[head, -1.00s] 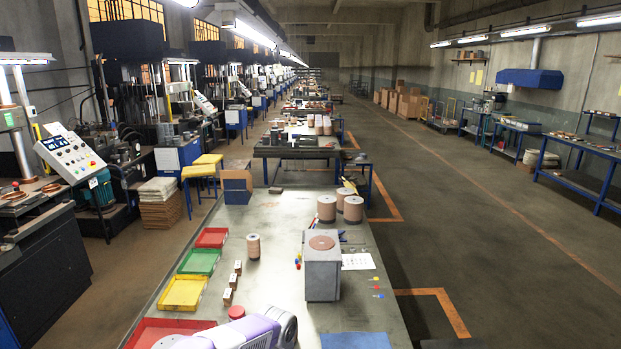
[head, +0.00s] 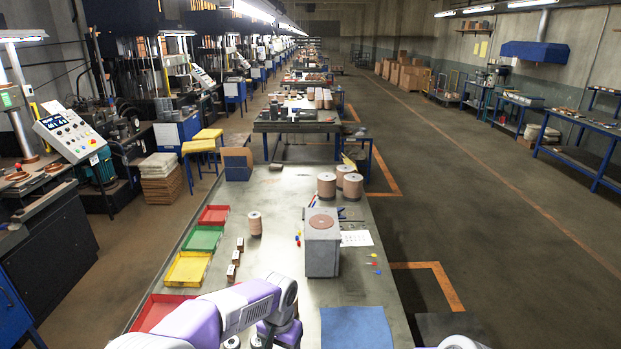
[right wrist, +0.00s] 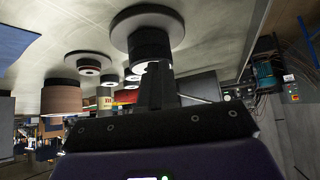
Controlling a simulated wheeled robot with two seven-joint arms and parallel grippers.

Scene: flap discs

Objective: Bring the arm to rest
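My left arm (head: 240,305), purple and white, reaches in from the bottom left over the near part of the workbench (head: 290,208) and bends downward. Its gripper is not visible. Only a small white piece of my right arm (head: 462,342) shows at the bottom right edge. In the right wrist view, which looks upside down, my dark right gripper (right wrist: 155,88) overlaps a black cylinder with a round grey flange (right wrist: 146,22). I cannot tell whether the gripper touches it or how far its fingers are apart.
Red (head: 213,215), green (head: 204,239) and yellow (head: 188,269) trays line the bench's left side. A grey block with a brown disc on top (head: 322,245) stands mid-bench. A spool (head: 254,224) and a blue mat (head: 357,327) are nearby. The aisle at right is clear.

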